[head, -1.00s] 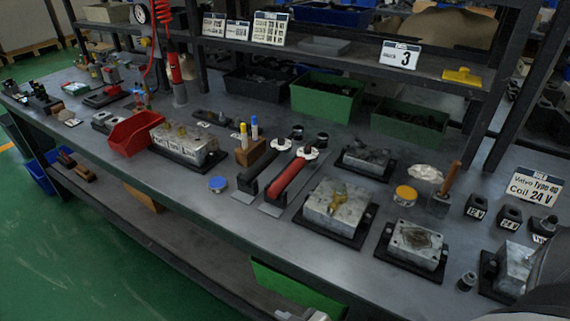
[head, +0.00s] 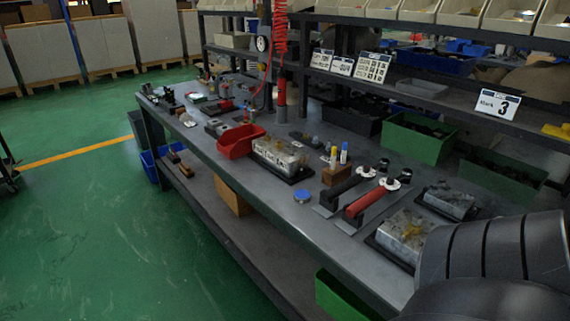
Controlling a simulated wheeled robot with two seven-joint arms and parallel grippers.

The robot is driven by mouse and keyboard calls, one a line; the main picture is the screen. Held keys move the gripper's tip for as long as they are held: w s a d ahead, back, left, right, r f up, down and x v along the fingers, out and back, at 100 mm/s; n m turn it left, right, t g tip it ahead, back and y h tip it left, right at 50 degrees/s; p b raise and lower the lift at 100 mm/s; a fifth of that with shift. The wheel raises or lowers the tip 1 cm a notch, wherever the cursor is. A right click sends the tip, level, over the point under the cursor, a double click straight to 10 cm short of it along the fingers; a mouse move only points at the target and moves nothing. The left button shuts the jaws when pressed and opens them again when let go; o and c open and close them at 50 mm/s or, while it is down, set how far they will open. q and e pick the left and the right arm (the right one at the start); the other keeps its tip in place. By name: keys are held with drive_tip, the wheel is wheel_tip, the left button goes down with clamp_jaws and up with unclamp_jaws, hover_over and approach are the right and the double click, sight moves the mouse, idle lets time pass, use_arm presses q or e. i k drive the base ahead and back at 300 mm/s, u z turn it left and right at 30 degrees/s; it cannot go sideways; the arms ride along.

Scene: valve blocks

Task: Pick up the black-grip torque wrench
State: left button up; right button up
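The black-grip torque wrench (head: 343,188) lies on the workbench (head: 290,231), its dark handle toward the front edge and its round white dial toward the back. A red-grip torque wrench (head: 367,201) lies beside it on the right, roughly parallel. Neither wrench is held. A large dark rounded arm part of mine fills the lower right corner and covers the bench's right end. Neither of my grippers shows.
A wooden block with markers (head: 337,172) stands just left of the black wrench. A blue round tin (head: 302,196), a valve block (head: 281,157) and a red bin (head: 240,141) are further left. A valve block (head: 405,233) lies to the right. Green floor is open in front.

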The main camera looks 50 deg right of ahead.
sight(384, 163)
drive_tip(key=u, duration=0.15)
drive_tip(key=i, duration=1.2)
drive_tip(key=z, duration=2.1)
